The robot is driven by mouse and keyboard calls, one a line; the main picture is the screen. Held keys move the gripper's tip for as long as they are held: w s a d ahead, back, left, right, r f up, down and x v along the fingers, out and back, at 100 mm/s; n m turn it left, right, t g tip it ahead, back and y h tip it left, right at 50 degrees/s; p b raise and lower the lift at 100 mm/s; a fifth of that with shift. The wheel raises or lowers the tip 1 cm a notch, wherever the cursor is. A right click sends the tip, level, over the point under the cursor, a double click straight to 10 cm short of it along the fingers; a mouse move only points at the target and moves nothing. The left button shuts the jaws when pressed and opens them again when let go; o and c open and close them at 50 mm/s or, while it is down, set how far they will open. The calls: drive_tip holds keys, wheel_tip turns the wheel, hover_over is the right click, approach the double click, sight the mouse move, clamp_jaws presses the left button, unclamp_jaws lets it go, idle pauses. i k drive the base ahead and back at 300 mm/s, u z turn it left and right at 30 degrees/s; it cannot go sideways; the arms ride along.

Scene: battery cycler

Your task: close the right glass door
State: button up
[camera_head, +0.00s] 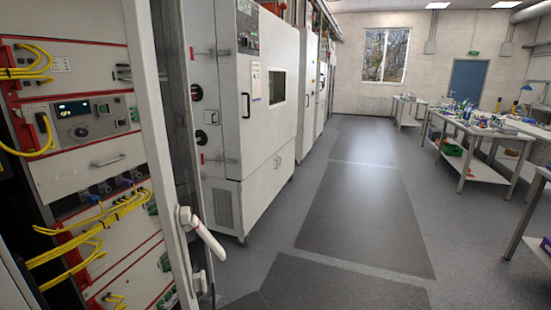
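The right glass door (152,120) is the tall pale-framed door in the left part of the head view. It is seen at a steep angle and stands open, with the cycler rack's (85,175) modules and yellow cables exposed to its left. A narrow strip of glass shows beside the frame. A white lever handle (205,236) sticks out to the right from the door's lower part. The door's bottom edge is cut off by the picture. My gripper is not in view, and nothing is seen touching the door or handle.
Large white test cabinets (245,110) stand in a row beyond the door. Dark mats (365,215) lie on the grey floor, and the aisle is clear. Workbenches (480,135) with clutter line the right side. A window (385,55) and blue door (467,80) are at the back.

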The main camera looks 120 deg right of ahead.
sight(137, 20)
drive_tip(key=z, duration=0.85)
drive_tip(key=k, duration=1.3)
drive_tip(key=z, duration=1.8)
drive_tip(key=k, duration=0.7)
drive_tip(key=u, duration=0.85)
drive_tip(key=i, duration=0.75)
drive_tip(key=z, duration=0.8)
drive_tip(key=i, duration=0.55)
